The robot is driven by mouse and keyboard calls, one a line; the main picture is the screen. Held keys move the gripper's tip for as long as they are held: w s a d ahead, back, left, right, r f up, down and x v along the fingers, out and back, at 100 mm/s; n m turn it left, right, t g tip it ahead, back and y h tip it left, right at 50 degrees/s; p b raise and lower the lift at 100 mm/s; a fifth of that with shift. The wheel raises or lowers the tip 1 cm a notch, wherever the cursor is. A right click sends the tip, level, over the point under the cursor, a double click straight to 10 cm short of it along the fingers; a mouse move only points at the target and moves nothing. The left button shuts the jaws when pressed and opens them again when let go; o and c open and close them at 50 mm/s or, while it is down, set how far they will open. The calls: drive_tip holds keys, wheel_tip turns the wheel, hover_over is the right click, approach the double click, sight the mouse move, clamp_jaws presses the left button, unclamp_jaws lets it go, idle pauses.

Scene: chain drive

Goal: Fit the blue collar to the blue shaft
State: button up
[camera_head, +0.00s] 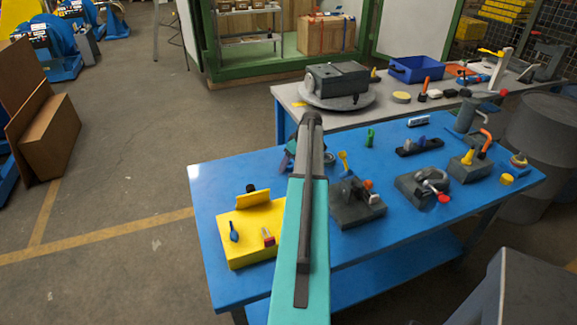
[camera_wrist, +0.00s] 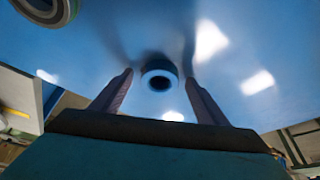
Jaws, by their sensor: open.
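A small blue collar (camera_wrist: 160,73) with a dark round hole shows in the wrist view, against the blue table top. My gripper (camera_wrist: 158,84) is open, with one finger to the left of the collar and one to the right. Visible gaps separate the collar from both fingers. In the head view my arm hides the collar and most of the gripper. A yellow block (camera_head: 250,222) at the left of the blue table bears a slim blue upright part (camera_head: 234,232), which may be the blue shaft; I cannot tell for sure.
The blue table (camera_head: 210,190) holds several dark fixtures right of my arm, including one with an orange knob (camera_head: 357,205). A round grey part with a green ring (camera_wrist: 45,10) shows at the wrist view's upper left. A grey bench (camera_head: 290,92) with a blue bin (camera_head: 420,69) stands behind.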

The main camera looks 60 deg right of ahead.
idle(0.3)
drive_tip(key=c, duration=1.5)
drive_tip(key=shift+r, duration=0.2)
drive_tip(key=shift+r+b, duration=1.65)
drive_tip(key=shift+r, duration=3.2)
